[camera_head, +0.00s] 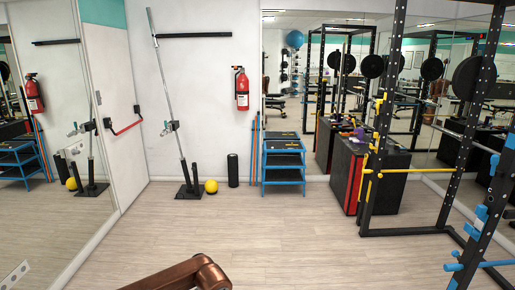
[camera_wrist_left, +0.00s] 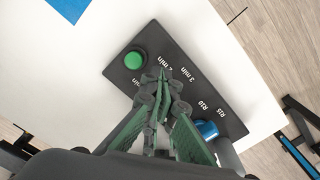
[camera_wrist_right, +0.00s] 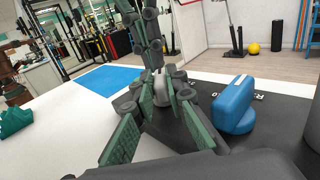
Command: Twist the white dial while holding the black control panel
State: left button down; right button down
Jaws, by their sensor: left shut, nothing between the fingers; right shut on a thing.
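The black control panel (camera_wrist_left: 215,85) lies on a white tabletop in the left wrist view, with a green button (camera_wrist_left: 134,60), printed labels and a blue knob (camera_wrist_left: 206,130). My left gripper (camera_wrist_left: 160,76) is shut and empty over the panel's middle. In the right wrist view, my right gripper (camera_wrist_right: 160,80) is shut around a pale round piece, which looks like the white dial (camera_wrist_right: 160,93), over the panel (camera_wrist_right: 180,135). The blue knob (camera_wrist_right: 234,104) stands to its right. Linkages at the top there look like my left gripper. The fingers hide much of the dial.
The white table (camera_wrist_left: 60,110) has a blue mat (camera_wrist_right: 105,79) beyond the panel and a green item (camera_wrist_right: 15,121) at left. In the head view, a rack (camera_head: 370,150), blue step stand (camera_head: 283,162), and yellow ball (camera_head: 211,186) stand across open floor.

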pick_arm(q)
jog(key=shift+s+d, duration=0.1)
jog(key=shift+d, duration=0.35)
jog(key=shift+w+d, duration=0.55)
jog(key=shift+d, duration=0.35)
jog(key=shift+w+d, duration=0.1)
jog(key=shift+d, duration=0.5)
jog(key=shift+w, duration=0.1)
jog(key=shift+w+a, duration=0.1)
jog(key=shift+w, duration=0.3)
jog(key=shift+a+r, duration=0.15)
jog(key=shift+r, duration=0.35)
notch_tip(320, 180, up, 5)
jog(key=shift+w+a, duration=0.1)
